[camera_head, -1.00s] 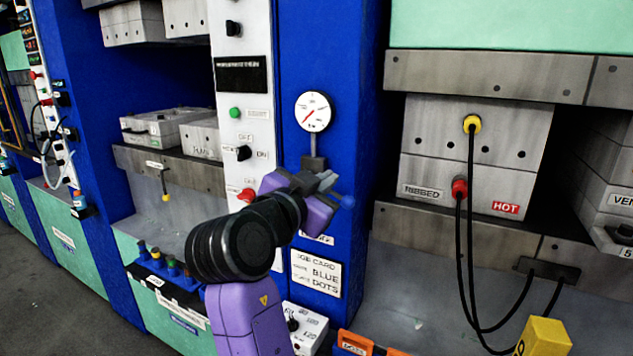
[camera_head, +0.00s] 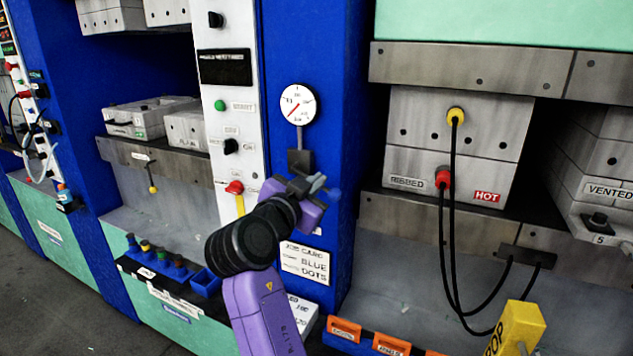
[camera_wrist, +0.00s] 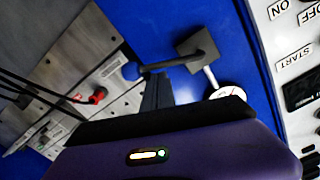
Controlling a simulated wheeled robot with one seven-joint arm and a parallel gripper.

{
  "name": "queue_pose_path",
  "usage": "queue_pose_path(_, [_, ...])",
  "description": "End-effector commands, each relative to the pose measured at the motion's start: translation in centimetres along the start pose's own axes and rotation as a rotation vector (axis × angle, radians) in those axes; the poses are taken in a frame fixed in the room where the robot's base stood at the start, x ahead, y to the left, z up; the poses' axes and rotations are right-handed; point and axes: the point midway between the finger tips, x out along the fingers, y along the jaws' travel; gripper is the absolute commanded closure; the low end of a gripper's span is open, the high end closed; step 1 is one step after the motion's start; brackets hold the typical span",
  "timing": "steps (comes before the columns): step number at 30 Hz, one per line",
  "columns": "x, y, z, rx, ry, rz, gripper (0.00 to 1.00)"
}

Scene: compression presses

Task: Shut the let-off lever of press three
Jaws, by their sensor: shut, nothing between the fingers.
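The let-off lever is a dark bar with a blue ball knob (camera_head: 333,193), sticking out to the right from a dark square block (camera_head: 300,160) under the round gauge (camera_head: 298,104) on the blue press column. In the wrist view the lever bar (camera_wrist: 170,64) runs from the block (camera_wrist: 197,50) to the blue knob (camera_wrist: 131,70). My gripper (camera_head: 317,184) is shut and empty, right at the lever between block and knob. In the wrist view its fingertips (camera_wrist: 156,84) overlap the bar's lower edge; I cannot tell whether they touch. My gripper hides part of the lever in the head view.
A white control panel (camera_head: 231,110) with a red knob stands left of the column. A job card (camera_head: 305,262) hangs below my gripper. At right, a hot mould (camera_head: 440,150) has black cables hanging from it, and a yellow block (camera_head: 517,327) stands lower right.

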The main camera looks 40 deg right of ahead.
Motion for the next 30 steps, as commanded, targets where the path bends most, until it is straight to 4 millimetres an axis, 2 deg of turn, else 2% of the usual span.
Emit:
queue_pose_path(19, [0.1, 0.4, 1.2, 0.106, 0.000, -0.004, 1.00])
queue_pose_path(30, [0.1, 0.7, 3.0, 0.292, 0.000, -0.015, 1.00])
